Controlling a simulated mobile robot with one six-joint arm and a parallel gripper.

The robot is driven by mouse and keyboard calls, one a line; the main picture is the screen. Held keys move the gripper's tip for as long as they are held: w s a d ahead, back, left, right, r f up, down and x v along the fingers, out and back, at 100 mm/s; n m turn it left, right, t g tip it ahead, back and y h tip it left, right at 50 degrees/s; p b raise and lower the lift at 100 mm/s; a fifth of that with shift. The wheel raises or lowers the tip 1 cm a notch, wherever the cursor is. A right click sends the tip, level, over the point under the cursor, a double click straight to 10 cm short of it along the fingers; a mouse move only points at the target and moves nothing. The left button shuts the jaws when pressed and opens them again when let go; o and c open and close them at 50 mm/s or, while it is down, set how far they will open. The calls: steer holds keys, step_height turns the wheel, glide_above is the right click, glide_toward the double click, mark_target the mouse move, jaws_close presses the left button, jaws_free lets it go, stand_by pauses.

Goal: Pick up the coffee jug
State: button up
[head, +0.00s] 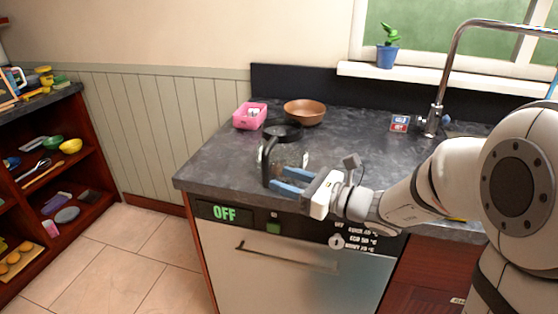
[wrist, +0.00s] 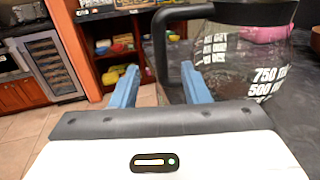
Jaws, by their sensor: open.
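The coffee jug (head: 290,155) is clear glass with a black lid and black handle. It stands upright on the dark counter near its front edge. In the wrist view its glass body (wrist: 245,65), with white volume marks, fills the upper right. Its black handle (wrist: 163,45) shows between the two fingers in the picture. My gripper (head: 278,177) has blue fingers, open and apart, at the front of the jug near the handle. The fingers also show in the wrist view (wrist: 160,70). I cannot tell whether they touch the jug.
A pink box (head: 250,116) and a brown bowl (head: 304,112) stand behind the jug. A tap (head: 435,110) is at the right, with small red and blue packets (head: 400,123) nearby. The dark counter (head: 215,165) is clear left of the jug. Shelves (head: 45,170) stand far left.

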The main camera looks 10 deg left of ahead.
mark_target(278, 155)
steer(key=x, duration=0.7)
steer(key=shift+w+a, duration=0.2)
steer(key=shift+a, duration=0.1)
steer(key=shift+c, duration=0.3)
jaws_close()
